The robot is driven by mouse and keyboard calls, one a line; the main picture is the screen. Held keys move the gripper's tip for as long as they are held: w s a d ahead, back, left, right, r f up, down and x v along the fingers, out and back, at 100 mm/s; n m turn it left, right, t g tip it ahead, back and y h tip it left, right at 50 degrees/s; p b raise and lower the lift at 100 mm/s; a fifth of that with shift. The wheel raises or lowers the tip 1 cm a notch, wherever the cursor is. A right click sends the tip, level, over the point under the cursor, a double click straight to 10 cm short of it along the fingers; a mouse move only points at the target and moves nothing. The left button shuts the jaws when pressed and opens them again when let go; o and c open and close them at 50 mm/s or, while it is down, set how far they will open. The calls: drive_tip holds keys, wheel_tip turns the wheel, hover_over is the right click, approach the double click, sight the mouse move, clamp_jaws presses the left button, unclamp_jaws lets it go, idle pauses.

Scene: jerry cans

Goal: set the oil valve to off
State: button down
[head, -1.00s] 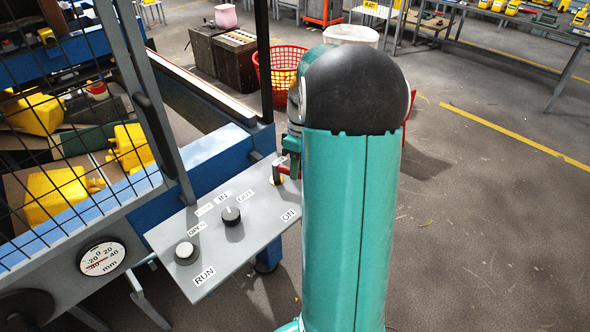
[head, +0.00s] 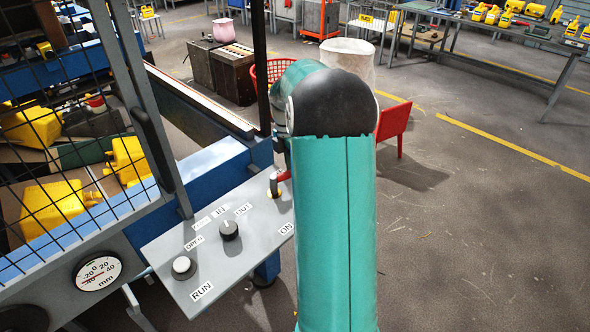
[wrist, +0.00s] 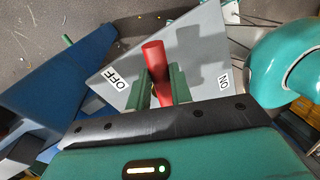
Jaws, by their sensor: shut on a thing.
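The oil valve's red handle (wrist: 153,52) stands between the two green fingers of my gripper (wrist: 162,86) in the wrist view, and the gripper is shut on it. The OFF label (wrist: 118,79) is left of the handle and the ON label (wrist: 223,81) is right of it. In the head view the valve's metal stem (head: 273,185) rises from the grey panel (head: 262,231) at its far corner. A bit of the red handle (head: 284,176) shows beside it. My arm hides most of the gripper and the OFF label there.
The panel also carries a black knob (head: 229,230) and a white RUN button (head: 183,266). A wire mesh guard (head: 75,130) stands to the left, with yellow jerry cans (head: 52,208) behind it. A red chair (head: 394,122) stands beyond my arm. The floor at right is clear.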

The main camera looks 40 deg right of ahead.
drive_tip(key=shift+w+n+h, duration=0.3)
drive_tip(key=shift+w+n, duration=0.7)
drive_tip(key=shift+n, duration=0.6)
drive_tip(key=c, duration=1.3)
unclamp_jaws()
drive_tip(key=shift+a, duration=0.1)
drive_tip(key=shift+o, duration=0.2)
drive_tip(key=shift+w+r, duration=0.1)
drive_tip(key=shift+r, duration=0.45)
wheel_tip(320, 180, up, 12)
drive_tip(key=w, duration=0.2)
drive_tip(key=shift+w+r, duration=0.2)
drive_tip(key=shift+r, duration=0.05)
